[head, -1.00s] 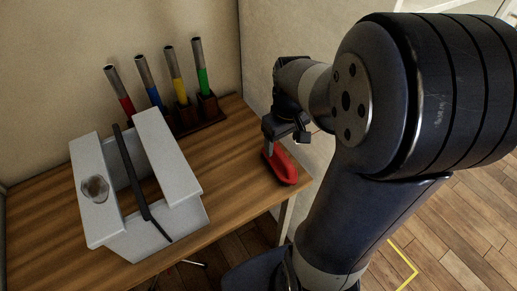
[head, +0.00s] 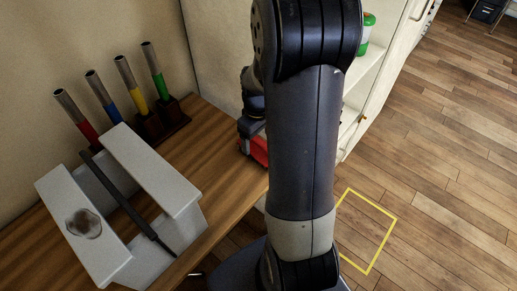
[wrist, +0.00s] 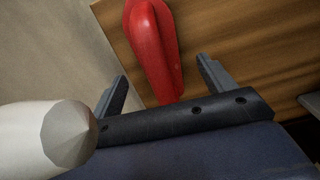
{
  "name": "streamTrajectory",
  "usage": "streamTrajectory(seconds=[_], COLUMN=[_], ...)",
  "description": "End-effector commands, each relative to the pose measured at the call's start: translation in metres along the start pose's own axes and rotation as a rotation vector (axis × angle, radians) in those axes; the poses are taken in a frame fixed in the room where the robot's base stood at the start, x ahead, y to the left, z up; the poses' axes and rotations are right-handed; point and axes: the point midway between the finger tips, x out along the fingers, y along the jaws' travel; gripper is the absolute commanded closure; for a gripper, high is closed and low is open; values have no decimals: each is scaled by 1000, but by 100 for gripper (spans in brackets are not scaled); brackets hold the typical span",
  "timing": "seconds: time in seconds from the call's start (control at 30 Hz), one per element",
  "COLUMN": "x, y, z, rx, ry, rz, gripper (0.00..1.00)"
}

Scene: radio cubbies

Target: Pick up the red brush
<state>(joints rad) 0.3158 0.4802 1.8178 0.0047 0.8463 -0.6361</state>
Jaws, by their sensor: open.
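The red brush (head: 258,150) lies on the wooden desk near its right edge, partly hidden behind my arm in the head view. In the wrist view the red brush (wrist: 152,45) runs down from the top edge, its narrow handle end pointing between my fingers. My gripper (wrist: 164,85) is open, with one finger on each side of the handle end. No contact with the brush shows. In the head view my gripper (head: 248,126) is mostly hidden by my own arm, just above the brush.
A grey block stand (head: 155,165) with a black bar is on the desk at left. Behind it a dark rack (head: 175,116) holds several coloured tubes. A white shelf (head: 385,75) stands at right, with a green-and-white container (head: 366,35). A yellow square (head: 392,230) marks the open floor.

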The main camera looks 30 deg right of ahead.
Motion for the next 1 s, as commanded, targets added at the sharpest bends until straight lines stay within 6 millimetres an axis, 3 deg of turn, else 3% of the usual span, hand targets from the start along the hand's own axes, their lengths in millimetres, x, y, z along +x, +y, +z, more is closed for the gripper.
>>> streamTrajectory(seconds=[0.2,0.53,1.0], x=[30,35,35], y=[1,1,1], z=[-2,-2,-2], rx=[0,0,0], ry=[-2,0,0], rz=[-2,0,0], gripper=[22,22,61])
